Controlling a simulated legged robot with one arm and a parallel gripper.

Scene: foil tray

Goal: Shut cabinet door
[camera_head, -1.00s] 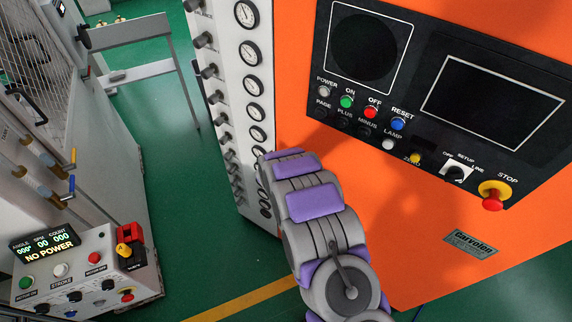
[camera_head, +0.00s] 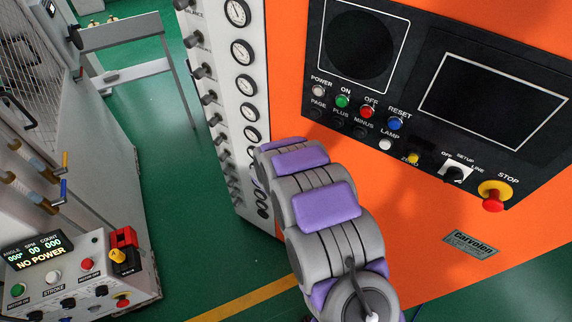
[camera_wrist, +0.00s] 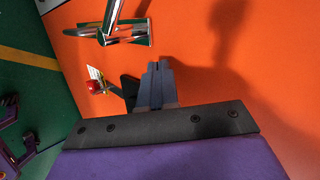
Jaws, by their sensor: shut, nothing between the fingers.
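A large orange cabinet (camera_head: 400,215) fills the right of the head view. In the wrist view its orange face (camera_wrist: 215,65) is close in front of my gripper. My gripper (camera_wrist: 158,68) shows in the wrist view with its grey fingers together and empty. A shiny metal handle (camera_wrist: 120,35) is above and left of the fingertips, apart from them. A small red part with a pale tag (camera_wrist: 93,86) is left of the fingers. The head view shows only my arm; my gripper is hidden there. I cannot tell how far the door stands open.
A black control panel (camera_head: 440,85) with buttons and a red stop knob (camera_head: 493,202) is on the orange cabinet. A white gauge panel (camera_head: 228,90) stands at its left side. A grey machine (camera_head: 110,170) is at left. Green floor (camera_head: 180,215) lies between them.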

